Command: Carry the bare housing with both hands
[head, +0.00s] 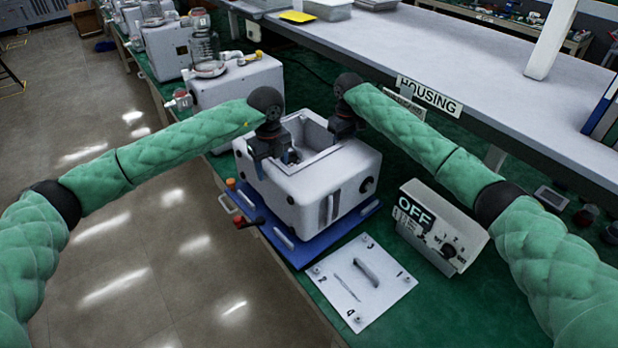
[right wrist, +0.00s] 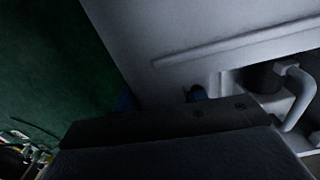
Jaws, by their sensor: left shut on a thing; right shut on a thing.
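The bare housing (head: 305,195) is a white open-topped box in the middle of the head view. It sits over a blue tray (head: 290,250) on the green bench; I cannot tell whether it is lifted clear. My left gripper (head: 280,155) is shut on the housing's left rim. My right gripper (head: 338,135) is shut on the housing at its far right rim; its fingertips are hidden. The right wrist view shows the housing's pale wall (right wrist: 200,40) close up.
A numbered white plate (head: 361,280) lies in front, and an OFF switch box (head: 440,228) stands to the right. A white pump unit (head: 238,88) stands behind left. A grey shelf (head: 450,80) with a HOUSING sign (head: 429,95) runs along the back right.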

